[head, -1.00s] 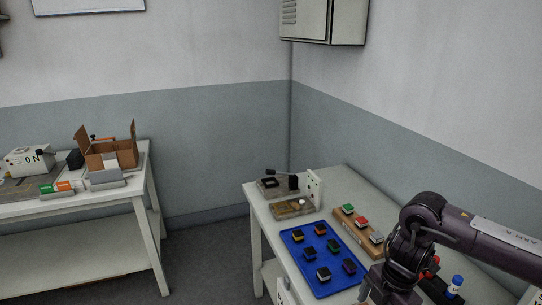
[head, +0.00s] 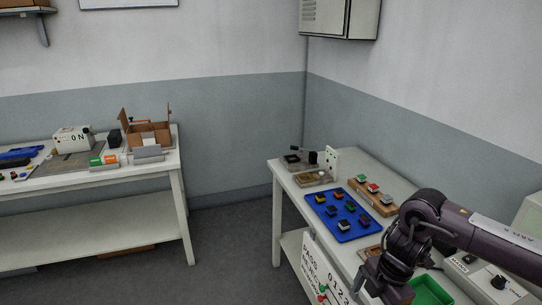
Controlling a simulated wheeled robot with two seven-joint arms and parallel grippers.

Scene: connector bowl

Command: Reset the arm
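My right arm reaches in from the right edge and bends down at the elbow. My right gripper (head: 376,288) is low in the head view, at the front of the right table (head: 400,186), near a green bin. Its fingers are small and dark, so I cannot tell whether they are open or shut, or whether they hold anything. My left arm and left gripper are not in view.
A blue tray (head: 343,231) with several coloured blocks lies on the right table. Behind it stands a wooden rack (head: 384,205) with three blocks. A green bin (head: 430,290) is by my arm. The left table (head: 90,180) holds an open cardboard box (head: 147,131).

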